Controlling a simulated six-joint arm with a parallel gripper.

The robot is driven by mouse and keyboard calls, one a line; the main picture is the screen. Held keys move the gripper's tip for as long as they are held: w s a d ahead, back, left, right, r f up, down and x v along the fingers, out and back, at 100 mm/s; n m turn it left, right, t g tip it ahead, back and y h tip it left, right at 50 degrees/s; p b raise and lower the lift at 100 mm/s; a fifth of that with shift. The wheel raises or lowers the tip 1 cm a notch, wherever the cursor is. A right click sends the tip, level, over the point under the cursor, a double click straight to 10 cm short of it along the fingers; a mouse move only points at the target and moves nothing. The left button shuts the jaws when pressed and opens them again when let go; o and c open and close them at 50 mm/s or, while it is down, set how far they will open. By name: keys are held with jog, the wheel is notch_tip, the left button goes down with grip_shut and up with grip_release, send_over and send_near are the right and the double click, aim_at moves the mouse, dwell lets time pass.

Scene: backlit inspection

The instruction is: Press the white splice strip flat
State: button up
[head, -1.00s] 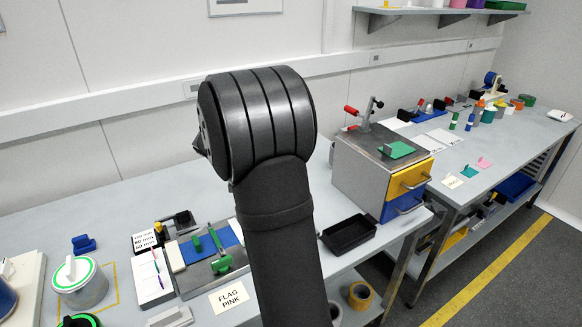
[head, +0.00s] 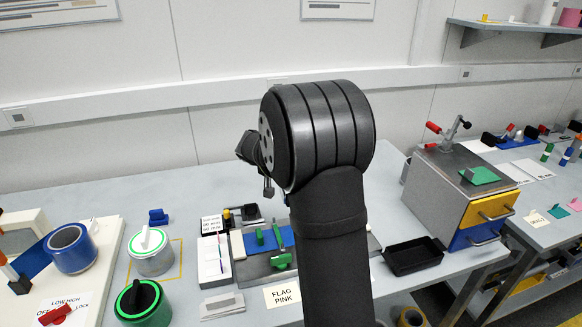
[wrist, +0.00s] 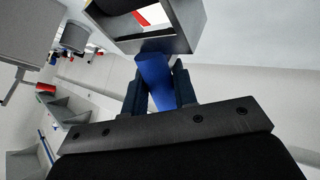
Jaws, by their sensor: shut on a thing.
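My gripper (wrist: 158,76) is shut on a blue piece (wrist: 156,86) in the wrist view. The piece runs between the two dark fingers towards a grey, box-like metal part (wrist: 158,35), and I cannot tell whether the two are joined. In the head view my arm hides the fingers and what they hold. A pale strip (head: 237,244), perhaps the white splice strip, lies at the left of a dark plate (head: 258,268) with a blue sheet (head: 286,237) and green clamps (head: 281,260). Part of the plate is hidden behind my arm.
A white pot (head: 151,258) and a green-rimmed pot (head: 143,302) stand left of the plate. A "FLAG PINK" card (head: 283,294) lies in front. A black tray (head: 413,256) and a grey cabinet (head: 438,195) stand on the right. The back bench strip is fairly clear.

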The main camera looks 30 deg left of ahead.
jog(key=shift+f, duration=2.9)
jog(key=shift+f, duration=0.4)
jog(key=shift+s+d, duration=0.15)
jog(key=shift+s+d, duration=0.3)
jog(key=shift+s+d, duration=0.15)
jog(key=shift+s+d, duration=0.25)
jog(key=shift+s+d, duration=0.1)
jog(key=shift+s+d, duration=0.25)
jog(key=shift+s+d, duration=0.35)
